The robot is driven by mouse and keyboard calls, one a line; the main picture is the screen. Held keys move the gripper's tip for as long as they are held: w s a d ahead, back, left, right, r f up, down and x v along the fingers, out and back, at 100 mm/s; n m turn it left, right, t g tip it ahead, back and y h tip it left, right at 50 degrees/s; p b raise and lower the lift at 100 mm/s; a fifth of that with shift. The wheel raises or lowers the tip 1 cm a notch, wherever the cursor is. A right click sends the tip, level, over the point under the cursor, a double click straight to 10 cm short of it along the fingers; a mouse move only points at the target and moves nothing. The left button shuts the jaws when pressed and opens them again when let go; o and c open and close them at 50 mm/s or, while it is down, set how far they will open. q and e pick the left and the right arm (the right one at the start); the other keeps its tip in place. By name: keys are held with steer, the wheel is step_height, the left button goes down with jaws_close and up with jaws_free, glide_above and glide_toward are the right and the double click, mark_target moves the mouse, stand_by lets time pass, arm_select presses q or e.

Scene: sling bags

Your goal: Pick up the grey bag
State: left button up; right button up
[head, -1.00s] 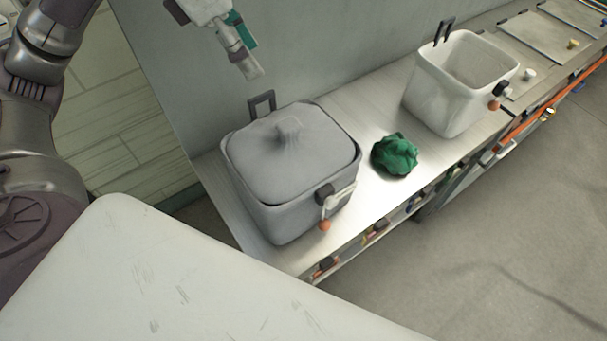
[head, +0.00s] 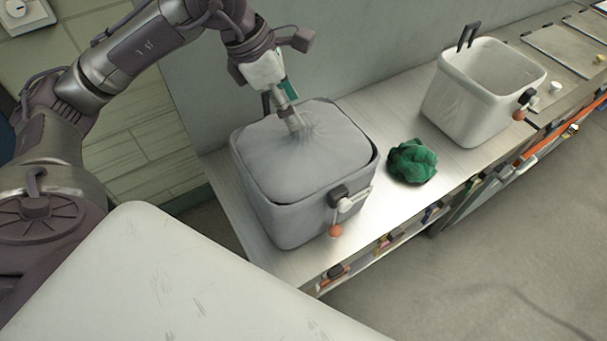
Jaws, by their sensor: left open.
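The grey bag (head: 325,160) fills the grey bin (head: 285,225) on the metal bench, its rounded top showing above the rim. Creases run together at the top of the bag, where its gathered knot is mostly hidden behind my gripper. My left gripper (head: 297,124) comes down from above, with its fingertips at that knot. The fingers are open, and I cannot tell whether they touch the bag. My right gripper is not in view.
A crumpled green bag (head: 412,162) lies on the bench right of the grey bin. An open white bin (head: 465,115) with a dark handle stands farther right. A wall runs behind the bench. A white surface (head: 150,285) fills the lower left.

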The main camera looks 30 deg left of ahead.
mark_target(306, 168)
arm_select(q)
steer(key=p+x, duration=0.2)
steer(key=x, duration=0.3)
steer(key=shift+d+f, duration=0.15)
steer(key=shift+f, duration=0.05)
steer(key=shift+w+f, duration=0.15)
steer(key=shift+f, duration=0.05)
jaws_close()
steer(key=shift+r, duration=0.1)
